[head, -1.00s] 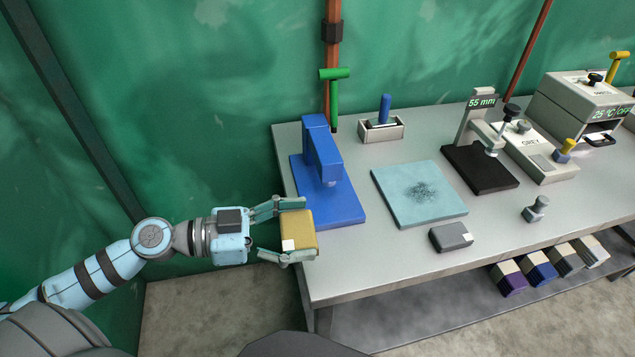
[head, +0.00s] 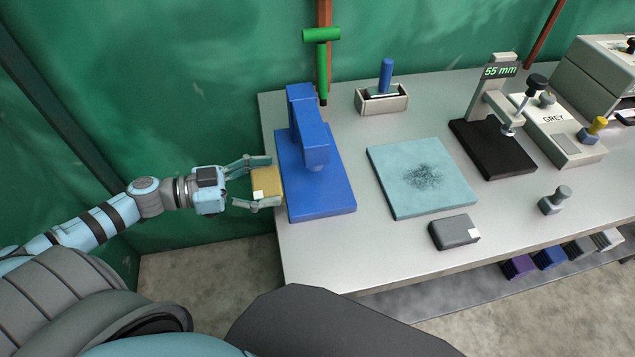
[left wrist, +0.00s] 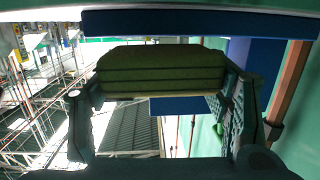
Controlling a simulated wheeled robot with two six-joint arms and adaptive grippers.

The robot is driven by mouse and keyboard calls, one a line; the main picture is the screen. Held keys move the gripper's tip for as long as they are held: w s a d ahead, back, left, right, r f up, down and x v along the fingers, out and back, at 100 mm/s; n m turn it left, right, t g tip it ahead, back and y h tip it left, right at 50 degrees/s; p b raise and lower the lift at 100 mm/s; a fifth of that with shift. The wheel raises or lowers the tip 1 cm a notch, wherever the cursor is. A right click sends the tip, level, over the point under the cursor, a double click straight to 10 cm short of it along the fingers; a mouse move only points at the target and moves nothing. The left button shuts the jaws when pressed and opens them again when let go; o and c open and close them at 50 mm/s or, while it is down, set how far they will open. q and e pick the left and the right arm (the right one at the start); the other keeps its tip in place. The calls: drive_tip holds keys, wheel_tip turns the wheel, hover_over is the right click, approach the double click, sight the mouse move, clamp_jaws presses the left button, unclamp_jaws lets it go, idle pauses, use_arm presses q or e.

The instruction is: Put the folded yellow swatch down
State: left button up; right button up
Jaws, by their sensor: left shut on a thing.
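The folded yellow swatch (head: 267,185) is a small tan-yellow block with a white corner label. My left gripper (head: 258,183) is shut on it, one finger on each side, at the left end of the table beside the blue press (head: 318,200). In the left wrist view the swatch (left wrist: 162,72) shows its stacked folds between the fingers, with blue parts of the press behind it. I cannot tell whether the swatch touches the press base. My right gripper is not in view.
On the grey table (head: 375,253) are a pale blue mat (head: 400,200), a folded grey swatch (head: 452,233), a small weight (head: 554,200), a black-plated gauge (head: 490,150) and a tray (head: 382,102) with a blue-handled tool. Bare tabletop lies along the front edge.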

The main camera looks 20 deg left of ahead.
sight(316, 183)
use_arm(q)
drive_tip(key=x, duration=0.2)
drive_tip(key=r+x, duration=0.1)
drive_tip(key=x, duration=0.1)
drive_tip(key=shift+d+f+b, duration=0.1)
drive_tip(key=shift+d+b, duration=0.15)
drive_tip(key=shift+b, duration=0.05)
drive_tip(key=x, duration=0.1)
drive_tip(key=p+x, duration=0.1)
drive_tip(key=shift+w+d+r, duration=0.2)
drive_tip(key=shift+d+r, duration=0.05)
drive_tip(key=shift+r, duration=0.1)
drive_tip(key=p+x, duration=0.1)
drive_tip(key=x, duration=0.3)
drive_tip(key=shift+s+a+f, duration=0.2)
drive_tip(key=shift+f, duration=0.05)
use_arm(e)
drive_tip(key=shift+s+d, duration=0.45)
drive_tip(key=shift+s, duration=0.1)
use_arm(q)
drive_tip(key=o, duration=1.2)
drive_tip(key=shift+o, duration=0.7)
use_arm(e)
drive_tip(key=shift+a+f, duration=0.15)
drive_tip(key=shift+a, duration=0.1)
